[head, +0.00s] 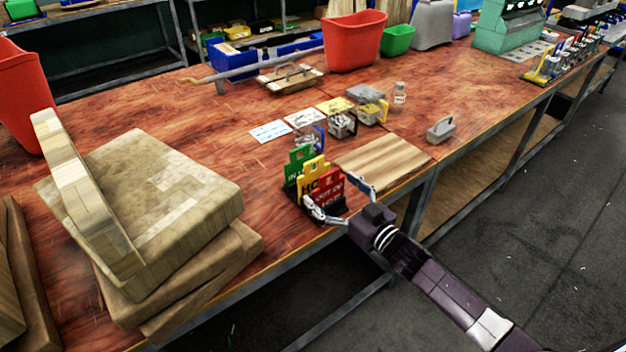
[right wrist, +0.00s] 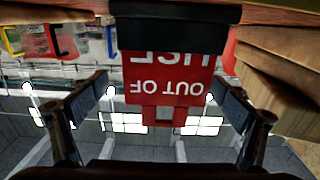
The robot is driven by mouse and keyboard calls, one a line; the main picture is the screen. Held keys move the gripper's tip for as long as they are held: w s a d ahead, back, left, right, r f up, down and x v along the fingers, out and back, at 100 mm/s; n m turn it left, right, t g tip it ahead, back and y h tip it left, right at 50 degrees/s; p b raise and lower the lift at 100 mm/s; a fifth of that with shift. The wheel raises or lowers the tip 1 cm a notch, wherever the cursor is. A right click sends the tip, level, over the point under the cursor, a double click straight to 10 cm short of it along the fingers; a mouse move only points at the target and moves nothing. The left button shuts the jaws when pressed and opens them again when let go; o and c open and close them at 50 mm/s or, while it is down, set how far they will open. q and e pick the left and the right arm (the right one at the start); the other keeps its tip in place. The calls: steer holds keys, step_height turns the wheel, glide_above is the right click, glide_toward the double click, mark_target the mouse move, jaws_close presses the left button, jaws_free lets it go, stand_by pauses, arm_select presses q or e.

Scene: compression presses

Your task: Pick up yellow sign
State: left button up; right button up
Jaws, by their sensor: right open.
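The yellow sign (head: 312,167) stands upright in a black holder (head: 335,219) at the table's front edge. It is between a green sign (head: 297,160) behind and a red "OUT OF USE" sign (head: 329,188) in front, which covers its lower part. My right gripper (head: 331,189) is open, with its fingers on either side of the red sign. In the right wrist view, the red sign (right wrist: 168,88) appears upside down between the open fingers (right wrist: 164,84), and the yellow sign is hidden behind it. My left gripper is not in view.
A wooden board (head: 383,160) lies right of the holder. Padlocks (head: 342,124) and cards (head: 270,131) lie behind it. Stacked wooden blocks (head: 150,195) fill the left.

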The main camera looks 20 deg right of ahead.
mark_target(315, 176)
steer(key=x, duration=0.3)
steer(key=p+x, duration=0.1)
steer(key=x, duration=0.1)
steer(key=shift+s+a+r, duration=0.1)
steer(key=shift+a+r, duration=0.25)
steer(key=shift+a, duration=0.05)
steer(key=shift+w+a, duration=0.15)
steer(key=shift+w, duration=0.3)
steer(key=c, duration=1.3)
